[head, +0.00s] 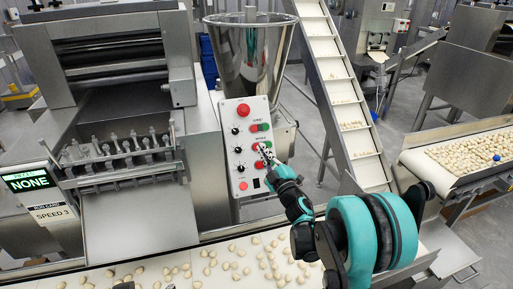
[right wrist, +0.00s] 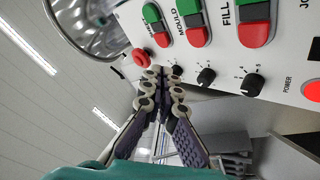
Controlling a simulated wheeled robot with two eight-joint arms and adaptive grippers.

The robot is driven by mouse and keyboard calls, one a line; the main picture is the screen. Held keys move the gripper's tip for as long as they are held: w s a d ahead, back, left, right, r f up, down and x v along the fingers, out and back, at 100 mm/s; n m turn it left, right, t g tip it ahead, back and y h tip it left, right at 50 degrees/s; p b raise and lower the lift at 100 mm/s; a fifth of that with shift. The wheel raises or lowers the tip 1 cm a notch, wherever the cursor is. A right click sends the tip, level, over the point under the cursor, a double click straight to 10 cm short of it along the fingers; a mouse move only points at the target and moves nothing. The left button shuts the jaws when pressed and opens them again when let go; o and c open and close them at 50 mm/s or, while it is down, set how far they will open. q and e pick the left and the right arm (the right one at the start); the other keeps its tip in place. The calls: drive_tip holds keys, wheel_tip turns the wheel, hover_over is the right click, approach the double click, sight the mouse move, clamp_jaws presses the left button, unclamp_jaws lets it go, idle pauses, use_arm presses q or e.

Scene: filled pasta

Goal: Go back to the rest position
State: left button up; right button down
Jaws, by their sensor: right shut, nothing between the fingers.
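My right gripper (head: 264,152) reaches up from the lower right in the head view, in front of the white control panel (head: 231,135). In the right wrist view, its fingertips (right wrist: 161,76) come together with nothing between them. They overlap the panel's edge there, close to a red round button (right wrist: 141,57) and a black knob (right wrist: 173,71). I cannot tell whether they touch the panel. The gripper hides some of the panel's lower buttons in the head view.
A steel hopper (head: 222,45) stands above the panel. A conveyor with pasta pieces (head: 209,262) runs below it along the front. An inclined conveyor (head: 337,84) rises behind my right arm. A pasta-covered belt (head: 415,158) lies at right. A display reading NONE (head: 29,180) stands at left.

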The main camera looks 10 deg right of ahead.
drive_tip(key=shift+r, duration=0.1)
drive_tip(key=s+d+r+m+g+h, duration=0.2)
drive_tip(key=s+d+m+g+h, duration=0.25)
drive_tip(key=s+m+h, duration=0.45)
drive_tip(key=s+a+f+m+g+y, duration=0.1)
drive_tip(key=s+a+f+g, duration=0.1)
drive_tip(key=s, duration=0.6)
drive_tip(key=s+a+f+m+g+y, duration=0.1)
drive_tip(key=s+a+f+g+y, duration=0.1)
drive_tip(key=s+f, duration=0.4)
drive_tip(key=s+a+f+m+g+y, duration=0.2)
drive_tip(key=s+a+f+g, duration=0.1)
drive_tip(key=s, duration=0.8)
wheel_tip(320, 180, down, 2)
drive_tip(key=shift+s+a+g, duration=0.35)
drive_tip(key=shift+g, duration=0.5)
